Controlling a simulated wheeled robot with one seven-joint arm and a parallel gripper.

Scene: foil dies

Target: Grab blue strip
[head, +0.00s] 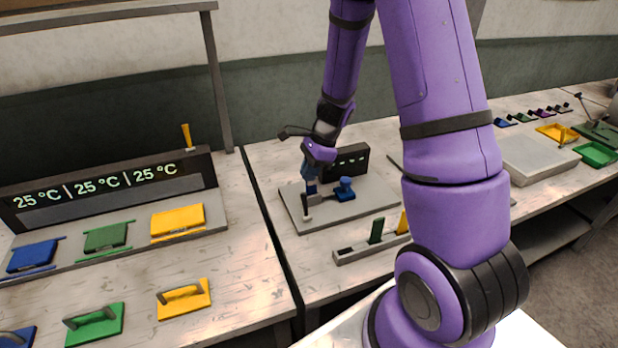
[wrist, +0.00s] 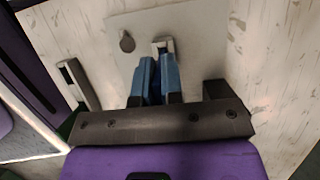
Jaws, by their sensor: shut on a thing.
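My gripper (head: 311,180) is over the grey plate on the middle bench in the head view. Its two steel-blue fingers also show in the wrist view (wrist: 157,64). It is shut on the blue strip (head: 312,188), whose dark blue part shows just below the fingers. In the wrist view, the fingers hide most of the strip. A small dark fixture with a pale foot (head: 307,218) stands right below the strip. I cannot tell whether the strip touches it. A blue-handled part (head: 345,189) sits to the right on the same plate.
The slotted rack (head: 347,256) in front holds a green strip (head: 377,230) and a yellow strip (head: 403,223). A black display box (head: 348,160) stands behind the plate. Coloured dies with handles, including a yellow one (head: 184,299), lie on the left bench. My arm hides part of the right bench.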

